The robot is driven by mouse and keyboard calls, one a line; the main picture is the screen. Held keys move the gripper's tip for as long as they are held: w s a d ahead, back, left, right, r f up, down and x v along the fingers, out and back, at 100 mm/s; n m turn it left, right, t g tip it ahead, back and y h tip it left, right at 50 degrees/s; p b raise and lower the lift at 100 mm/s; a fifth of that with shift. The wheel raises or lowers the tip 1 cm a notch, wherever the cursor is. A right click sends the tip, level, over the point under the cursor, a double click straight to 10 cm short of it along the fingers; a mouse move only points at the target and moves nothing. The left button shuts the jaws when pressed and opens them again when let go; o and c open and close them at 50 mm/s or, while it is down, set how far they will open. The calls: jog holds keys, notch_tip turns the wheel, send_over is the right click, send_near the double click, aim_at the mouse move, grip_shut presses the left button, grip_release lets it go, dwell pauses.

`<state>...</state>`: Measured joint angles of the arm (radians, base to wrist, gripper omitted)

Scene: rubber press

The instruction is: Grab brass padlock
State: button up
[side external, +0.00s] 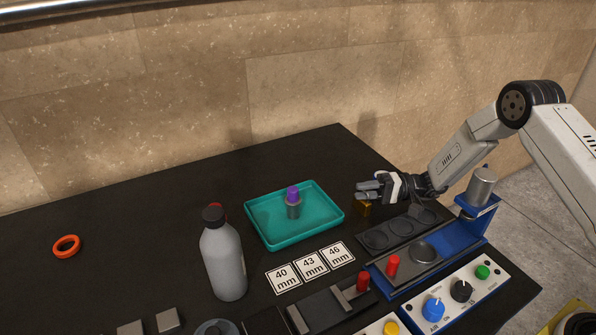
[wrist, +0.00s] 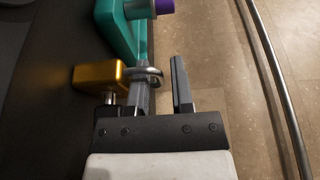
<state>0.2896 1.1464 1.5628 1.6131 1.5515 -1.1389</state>
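The brass padlock (wrist: 98,75) sits on the dark table, with its gold body at the left of the wrist view and its steel shackle reaching right. It also shows in the side view (side external: 362,208), just below my fingertips and partly hidden by them. My gripper (side external: 369,190) is open, with a clear gap between its two fingers in the wrist view (wrist: 163,78). The shackle overlaps the left finger there; I cannot tell if the finger passes through it. The right finger stands apart from the padlock.
A teal tray (side external: 262,232) holding a grey cylinder with a purple top (side external: 293,200) lies close to the left. A blue-based press (side external: 455,240) and a dark plate with round recesses (side external: 383,238) stand nearby. A grey bottle (side external: 224,262) is at front. The table's back edge is near.

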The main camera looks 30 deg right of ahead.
jog(key=shift+a, duration=0.1)
dwell(0.4)
grip_shut()
dwell(1.3)
